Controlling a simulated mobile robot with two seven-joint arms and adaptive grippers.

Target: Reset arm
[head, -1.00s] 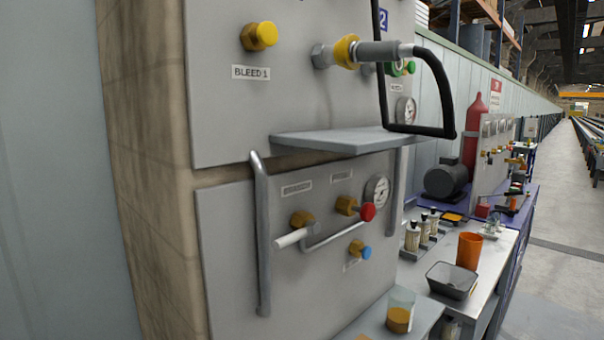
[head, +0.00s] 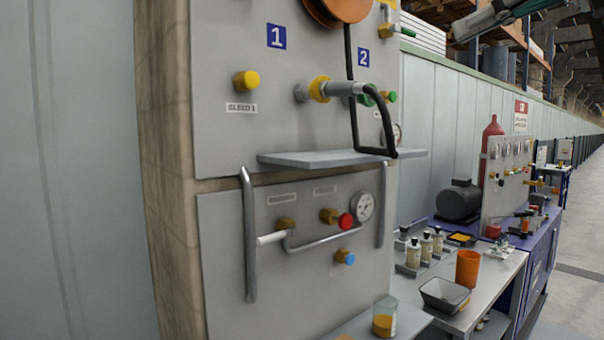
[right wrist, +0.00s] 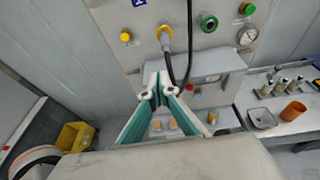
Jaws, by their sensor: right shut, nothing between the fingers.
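My right gripper (head: 468,24) shows at the top right edge of the head view, pale with green parts and only partly in frame. In the right wrist view its two fingers (right wrist: 159,90) meet at the tips, with nothing between them. The gripper is apart from the grey valve panel (head: 225,130), which stands beyond it in the wrist view. A hose fitting (head: 345,89) sits on the panel's yellow-collared port (head: 319,89), with a black hose (head: 353,125) hanging from it in a loop. My left gripper is not in view.
A grey shelf (head: 310,159) and vertical handles (head: 249,235) stick out from the panel. A yellow bin (right wrist: 75,136) is on the floor.

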